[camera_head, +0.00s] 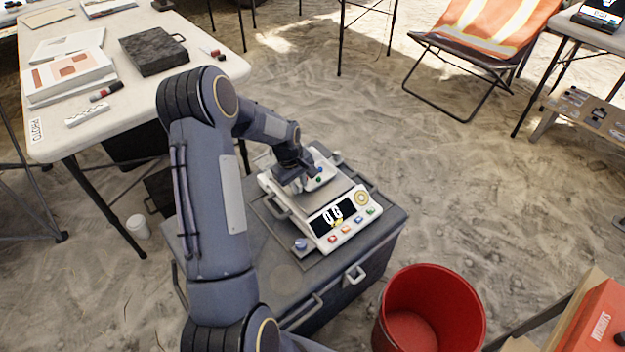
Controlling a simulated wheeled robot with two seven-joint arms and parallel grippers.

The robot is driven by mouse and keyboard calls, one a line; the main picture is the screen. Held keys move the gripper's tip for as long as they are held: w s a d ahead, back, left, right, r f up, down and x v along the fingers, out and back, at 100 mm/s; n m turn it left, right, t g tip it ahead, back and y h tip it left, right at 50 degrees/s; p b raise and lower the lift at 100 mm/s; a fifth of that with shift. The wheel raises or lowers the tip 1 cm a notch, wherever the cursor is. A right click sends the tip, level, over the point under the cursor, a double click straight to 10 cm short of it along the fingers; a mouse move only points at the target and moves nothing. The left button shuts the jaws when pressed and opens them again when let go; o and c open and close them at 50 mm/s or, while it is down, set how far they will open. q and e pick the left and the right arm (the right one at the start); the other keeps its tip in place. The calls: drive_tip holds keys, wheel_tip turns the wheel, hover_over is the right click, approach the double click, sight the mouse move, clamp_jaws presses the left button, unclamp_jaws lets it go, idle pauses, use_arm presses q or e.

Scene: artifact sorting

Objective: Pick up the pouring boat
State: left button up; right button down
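A digital scale (345,217) with a black display reading 0.0 sits on top of a dark grey case. My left gripper (302,184) is over the pan, at the left side of this dish. Its fingertips are small and partly hidden, so I cannot tell whether they are open or touch the dish. My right gripper is not in view.
The grey case (285,278) stands on sandy ground. A red bucket (432,305) stands at its right front. A white table (60,145) with papers and a black box (153,52) is at the left. A folding chair (480,35) stands at the back right.

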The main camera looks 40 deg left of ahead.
use_arm(q)
clamp_jaws()
drive_tip(key=shift+r, duration=0.1)
